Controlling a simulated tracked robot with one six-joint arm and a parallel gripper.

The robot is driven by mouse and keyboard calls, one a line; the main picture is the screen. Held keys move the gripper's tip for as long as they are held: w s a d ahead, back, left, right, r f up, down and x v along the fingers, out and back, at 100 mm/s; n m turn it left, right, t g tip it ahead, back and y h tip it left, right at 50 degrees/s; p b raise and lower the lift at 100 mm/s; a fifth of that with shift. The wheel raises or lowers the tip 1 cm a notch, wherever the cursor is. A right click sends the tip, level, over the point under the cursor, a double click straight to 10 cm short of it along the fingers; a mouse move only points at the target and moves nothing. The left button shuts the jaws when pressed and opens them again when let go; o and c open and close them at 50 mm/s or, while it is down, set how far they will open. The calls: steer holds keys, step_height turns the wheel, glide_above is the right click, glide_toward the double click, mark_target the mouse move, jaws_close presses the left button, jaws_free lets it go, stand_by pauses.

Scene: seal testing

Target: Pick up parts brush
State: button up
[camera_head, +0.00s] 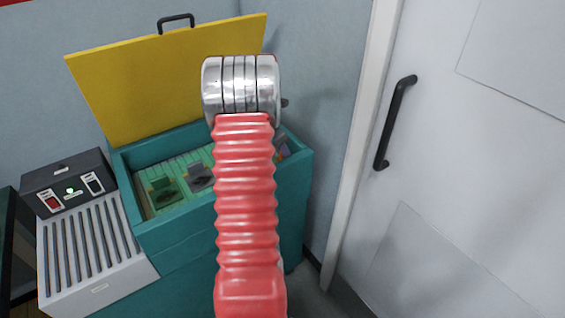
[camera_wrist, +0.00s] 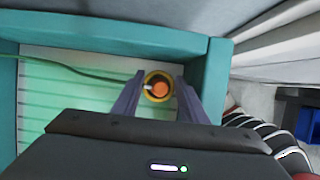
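In the wrist view, a round yellow and orange thing (camera_wrist: 158,87) with a dark ring shows end-on, inside the teal tank; it may be the parts brush, but its shape is not clear. My gripper (camera_wrist: 160,80) has one finger on each side of it, with hardly any gap. I cannot tell whether the fingers press on it. A thin green line runs from the left toward it. In the head view, the teal tank (camera_head: 200,238) stands open, and my red arm hides part of its inside. The gripper and the round thing are not seen there.
The raised yellow lid (camera_head: 165,80) stands behind the tank. A grey ribbed unit (camera_head: 90,250) with a dark switch box (camera_head: 68,185) adjoins it at left. A white door (camera_head: 470,170) is at right. A blue bin (camera_wrist: 308,118) shows at the wrist view's right edge.

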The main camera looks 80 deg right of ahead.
steer(key=shift+c, duration=0.3)
steer(key=c, duration=0.9)
